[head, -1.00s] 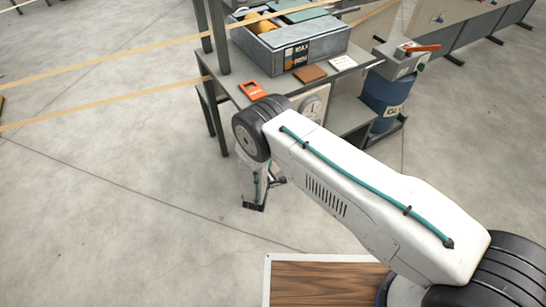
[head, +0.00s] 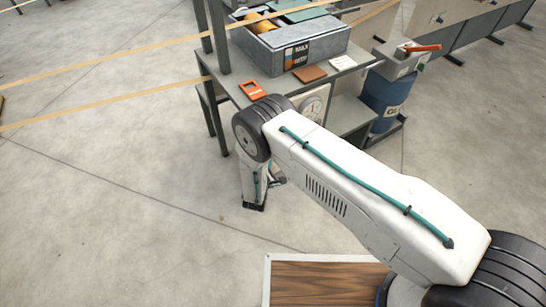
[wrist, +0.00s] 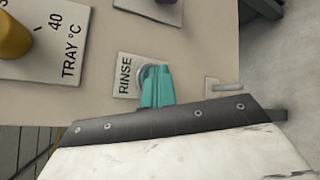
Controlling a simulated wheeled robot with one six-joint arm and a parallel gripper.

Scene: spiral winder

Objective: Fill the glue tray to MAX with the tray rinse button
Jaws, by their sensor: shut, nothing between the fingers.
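The glue tray (head: 310,46) is a grey metal box on the workbench in the head view, with a dark label (head: 300,54) reading MAX on its side. The glue level is too small to read. In the wrist view a plate marked RINSE (wrist: 125,78) sits on a beige panel. A round button (wrist: 143,72) with a pale ring is beside the lettering. My gripper (wrist: 157,78) is shut and empty, its teal fingers in front of the button, hiding much of it. I cannot tell whether they touch it.
A TRAY °C plate (wrist: 66,25) with a yellow knob (wrist: 12,38) is left of the button. A purple part (wrist: 165,12) and a small plate with a grey bar (wrist: 226,87) are nearby. A blue drum (head: 385,95) stands right of the bench.

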